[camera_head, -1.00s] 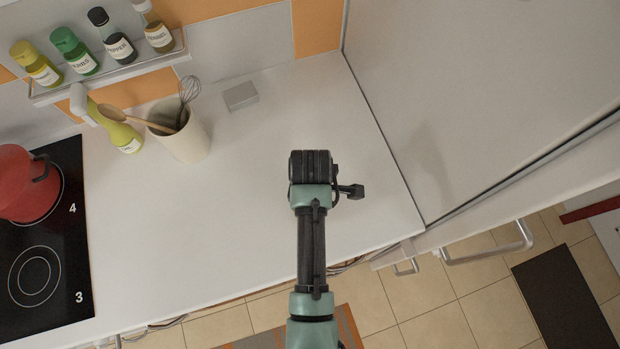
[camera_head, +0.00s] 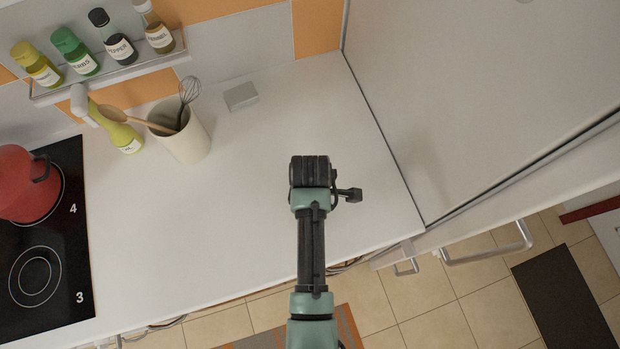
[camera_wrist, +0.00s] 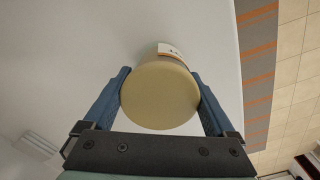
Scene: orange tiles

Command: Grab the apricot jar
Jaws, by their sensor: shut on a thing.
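In the wrist view a jar with a round tan lid (camera_wrist: 160,95) sits between the two blue fingers of my gripper (camera_wrist: 161,100). The fingers are shut on its sides. A strip of its white label shows above the lid, but the writing is too small to read. In the head view my gripper is hidden under my wrist, over the white counter, and the jar cannot be seen there. I cannot tell whether the jar touches the counter.
A beige utensil holder (camera_head: 186,143) with a whisk and wooden spoon stands to the left, beside a yellow-green bottle (camera_head: 122,136). A red pot (camera_head: 22,185) is on the black hob (camera_head: 70,255). A tall white panel (camera_head: 470,90) borders the counter's right side. The counter (camera_head: 190,235) is clear left of my arm.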

